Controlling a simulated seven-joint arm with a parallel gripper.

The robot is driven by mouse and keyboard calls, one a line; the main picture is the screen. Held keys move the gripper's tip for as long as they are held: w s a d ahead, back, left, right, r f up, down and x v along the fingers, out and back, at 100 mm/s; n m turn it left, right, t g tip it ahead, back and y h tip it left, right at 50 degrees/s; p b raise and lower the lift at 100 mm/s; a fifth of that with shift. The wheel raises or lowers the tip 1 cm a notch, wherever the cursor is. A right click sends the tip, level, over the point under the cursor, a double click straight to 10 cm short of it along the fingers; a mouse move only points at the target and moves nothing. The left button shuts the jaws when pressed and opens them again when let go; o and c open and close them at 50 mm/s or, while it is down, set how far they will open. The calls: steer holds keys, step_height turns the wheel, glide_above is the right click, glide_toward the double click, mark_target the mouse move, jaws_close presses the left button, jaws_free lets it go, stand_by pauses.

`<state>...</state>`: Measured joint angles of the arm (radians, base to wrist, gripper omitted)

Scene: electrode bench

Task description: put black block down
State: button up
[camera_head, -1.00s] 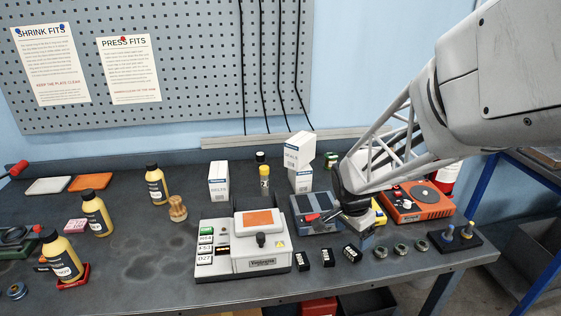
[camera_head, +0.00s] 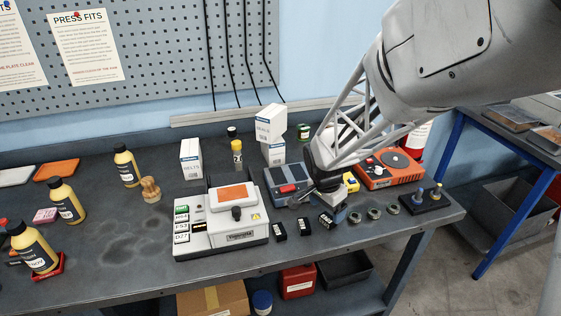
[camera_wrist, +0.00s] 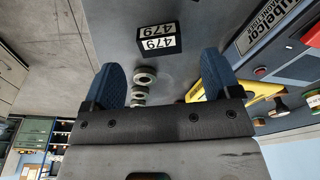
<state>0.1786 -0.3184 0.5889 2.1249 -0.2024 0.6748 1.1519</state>
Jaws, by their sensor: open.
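My gripper (camera_head: 338,208) is just above and beside the right block in the head view. In the wrist view, my gripper (camera_wrist: 161,62) has its two blue fingers wide apart with nothing between them. A black block labelled 479 (camera_wrist: 158,37) rests just beyond the fingertips, apart from both. I cannot tell whether the fingertips touch the bench.
The white machine with an orange top (camera_head: 222,236) stands left of the blocks. Several metal rings (camera_head: 373,213) lie to their right, then a dark stand with pegs (camera_head: 427,202). A blue-grey device (camera_head: 285,184) and an orange unit (camera_head: 390,168) are behind. The bench's front edge is close.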

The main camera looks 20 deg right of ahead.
mark_target(328, 217)
steer(key=shift+w+d+f, duration=0.1)
steer(key=shift+d+f, duration=0.15)
steer(key=shift+f, duration=0.9)
steer(key=shift+w+d+f, duration=0.1)
steer(key=shift+d+f, duration=0.1)
steer(key=shift+f, duration=0.95)
steer(key=shift+c, duration=0.3)
steer(key=c, duration=1.2)
steer(key=shift+r, duration=0.15)
steer(key=shift+r, duration=0.45)
steer(key=shift+s+a+r, duration=0.1)
steer(key=shift+s+r, duration=0.05)
steer(key=shift+r, duration=0.5)
steer(key=shift+s+r, duration=0.1)
steer(key=shift+r, duration=0.5)
steer(key=s+a, duration=0.1)
steer(key=s, duration=0.6)
steer(key=s+a+r, duration=0.1)
steer(key=s+a, duration=0.1)
steer(key=s, duration=0.6)
steer(key=shift+a+r, duration=0.15)
steer(key=shift+a, duration=0.1)
